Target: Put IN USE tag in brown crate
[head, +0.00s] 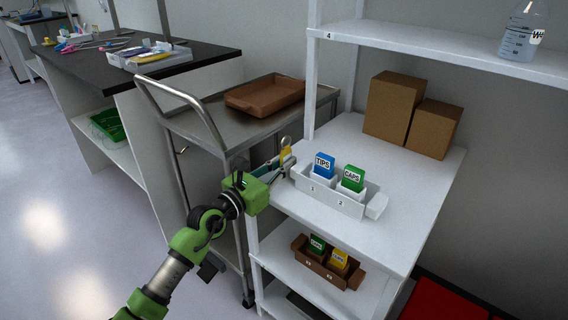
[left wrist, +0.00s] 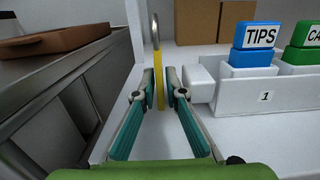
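A yellow tag (head: 287,155) with a metal ring on top stands at the left end of the white holder on the shelf. In the left wrist view the tag (left wrist: 159,92) shows edge-on, its lettering unreadable. My left gripper (head: 280,164) is at the tag, its teal fingers (left wrist: 161,88) apart on either side of it, with small gaps visible. A shallow brown crate (head: 262,104) sits empty on the metal cart, left of and behind the gripper. It also shows at the upper left in the left wrist view (left wrist: 60,40). My right gripper is not in view.
The white holder (head: 352,207) carries a blue TIPS card (head: 324,165) and a green CAPS card (head: 353,178). A brown holder (head: 313,266) with cards is on the lower shelf. Cardboard boxes (head: 394,106) stand behind. The cart's handle (head: 183,94) rises left of the crate.

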